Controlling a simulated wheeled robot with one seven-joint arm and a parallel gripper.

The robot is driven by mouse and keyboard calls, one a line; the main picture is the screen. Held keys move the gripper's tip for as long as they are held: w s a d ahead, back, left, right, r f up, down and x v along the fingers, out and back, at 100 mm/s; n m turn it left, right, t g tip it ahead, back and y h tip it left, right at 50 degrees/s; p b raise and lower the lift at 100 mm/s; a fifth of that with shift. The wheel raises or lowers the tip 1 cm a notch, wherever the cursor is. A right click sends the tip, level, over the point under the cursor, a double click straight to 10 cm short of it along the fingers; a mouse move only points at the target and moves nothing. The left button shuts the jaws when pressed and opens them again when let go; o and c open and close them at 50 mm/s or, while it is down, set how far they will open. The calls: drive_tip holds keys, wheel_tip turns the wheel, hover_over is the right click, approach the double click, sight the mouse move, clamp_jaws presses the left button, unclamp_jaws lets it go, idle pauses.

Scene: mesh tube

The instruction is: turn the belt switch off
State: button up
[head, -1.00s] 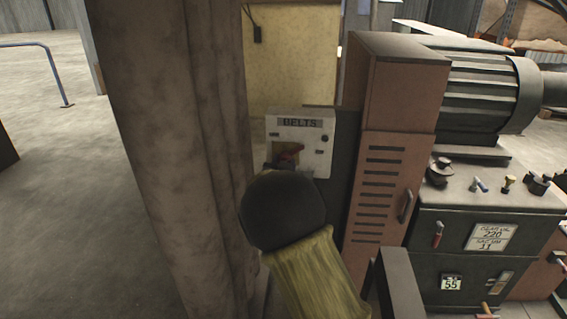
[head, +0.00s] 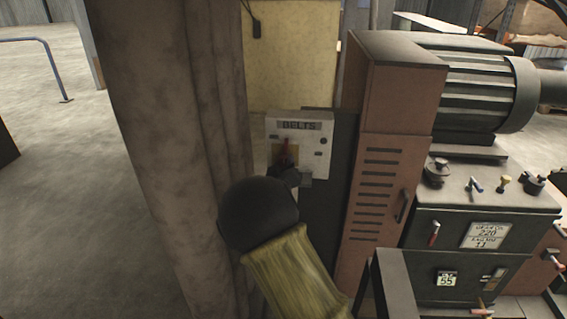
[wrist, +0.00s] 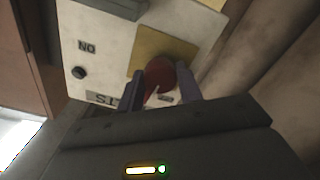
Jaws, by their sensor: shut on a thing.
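The belt switch panel (head: 312,160) is a pale box with a "BELTS" sign, fixed beside the brown pillar. Its red handle (head: 287,147) stands close to upright over a yellow plate in the head view. In the wrist view the red handle (wrist: 160,72) lies between the two fingers of my gripper (wrist: 160,88), which is shut on it. The wrist view shows the panel (wrist: 113,30) roughly upside down, with an "ON" mark to the left of the yellow plate. A second small label by the handle is too blurred to read. In the head view my dark wrist covers the panel's lower part.
A thick brown pillar (head: 170,150) stands close to the left of the panel. A red-brown cabinet (head: 385,160) and a dark machine (head: 480,235) with levers stand to the right. Open floor (head: 50,200) lies at far left.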

drive_tip(key=shift+n, duration=0.6)
drive_tip(key=o, duration=1)
drive_tip(key=shift+s, duration=0.1)
drive_tip(key=s, duration=0.5)
drive_tip(key=s+b, duration=0.1)
drive_tip(key=s, duration=1.1)
drive_tip(key=shift+s+a+b, duration=0.15)
drive_tip(key=shift+a+b, duration=0.15)
drive_tip(key=shift+a, duration=0.05)
